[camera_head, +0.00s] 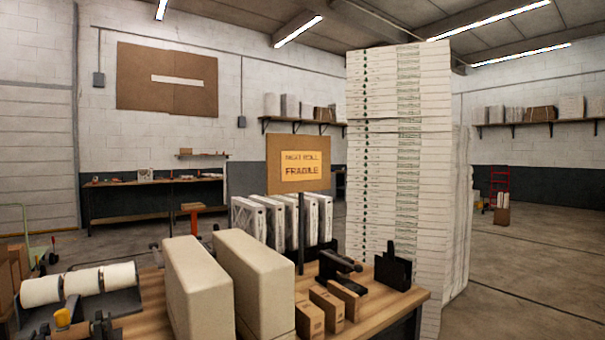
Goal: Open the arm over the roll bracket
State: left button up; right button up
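A black bracket-like fixture (340,265) sits near the right back of the wooden table, with a bar lying across its upper part. I cannot tell for sure whether this is the roll bracket or whether its arm is closed. A black upright plate piece (392,269) stands just right of it. At the left, several white rolls (82,282) lie in a row on a dark holder (122,302). Neither of my grippers can be made out in the view.
Two large beige blocks (252,283) stand mid-table, with small brown cartons (327,308) to their right. White boxed filters (272,218) stand behind, beside a sign on a post (298,165). A tall stack of white boxes (405,160) rises behind the table's right end.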

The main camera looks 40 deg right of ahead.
aim_at(63, 318)
jog(key=i+l+u, duration=0.2)
jog(key=l+u, duration=0.3)
jog(key=l, duration=0.25)
jog(key=l+u, duration=0.5)
jog(key=l, duration=0.25)
